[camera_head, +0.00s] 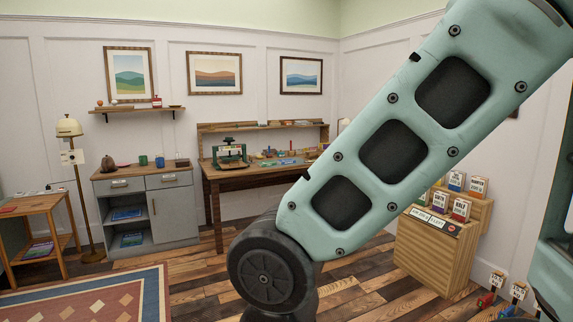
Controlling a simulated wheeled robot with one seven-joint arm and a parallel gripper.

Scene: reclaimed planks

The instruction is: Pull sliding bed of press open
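A dark green press (231,148) stands on the left part of a wooden workbench (228,173) against the back wall. A brown flat part (231,164) shows low on the press. It may be the sliding bed, but it is too small to tell how far it is pulled out. My pale green arm crosses the right half of the view in front of the workbench's right end. My gripper is not in view.
A grey cabinet (172,208) with drawers stands left of the workbench. A wooden display stand (430,254) with small boxes is at right. A patterned rug (90,297) lies front left.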

